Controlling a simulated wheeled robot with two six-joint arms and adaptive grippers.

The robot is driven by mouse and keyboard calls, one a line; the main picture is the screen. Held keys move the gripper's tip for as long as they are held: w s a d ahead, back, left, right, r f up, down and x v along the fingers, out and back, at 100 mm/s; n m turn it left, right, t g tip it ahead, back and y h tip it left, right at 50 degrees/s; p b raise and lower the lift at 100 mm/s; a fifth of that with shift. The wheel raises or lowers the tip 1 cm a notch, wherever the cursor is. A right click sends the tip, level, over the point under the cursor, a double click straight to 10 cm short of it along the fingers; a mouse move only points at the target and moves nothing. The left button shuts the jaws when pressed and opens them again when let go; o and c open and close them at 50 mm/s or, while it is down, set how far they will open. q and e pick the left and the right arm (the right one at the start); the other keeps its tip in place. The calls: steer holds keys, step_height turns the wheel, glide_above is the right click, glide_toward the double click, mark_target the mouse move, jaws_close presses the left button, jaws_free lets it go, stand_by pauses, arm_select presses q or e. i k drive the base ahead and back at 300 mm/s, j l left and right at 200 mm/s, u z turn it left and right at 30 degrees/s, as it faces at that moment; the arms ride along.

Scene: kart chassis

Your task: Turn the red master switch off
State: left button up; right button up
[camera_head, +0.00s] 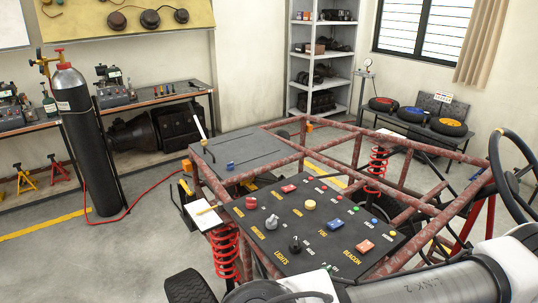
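A black control panel (330,222) is set in the rusty red kart frame, tilted towards me. At its left edge is a red knob (251,203), which looks like the master switch; its small label and its setting are too small to read. A red rocker (289,188) sits at the panel's far edge and an orange-red rocker (365,246) near the BEACON label. A silver knob (271,222), a yellow button (310,204) and a black knob (295,247) are between them. Parts of my arms show along the bottom edge; neither gripper can be seen.
A steering wheel (515,175) stands at the right. Frame tubes (420,195) and red coil springs (225,250) surround the panel. A grey flat plate (240,150) lies behind it. A black gas cylinder (90,145) stands at the left, with a red hose on the floor.

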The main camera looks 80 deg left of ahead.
mark_target(251, 203)
steer(key=k+j+u, duration=0.1)
steer(key=u, duration=0.35)
steer(key=j+u, duration=0.15)
steer(key=u, duration=0.3)
steer(key=k+j+u, duration=0.1)
steer(key=u, duration=0.35)
steer(key=i+u, duration=0.15)
steer(key=u, duration=0.2)
steer(key=i+l+u, duration=0.15)
steer(key=u, duration=0.25)
steer(key=i+l+u, duration=0.15)
steer(key=u, duration=0.2)
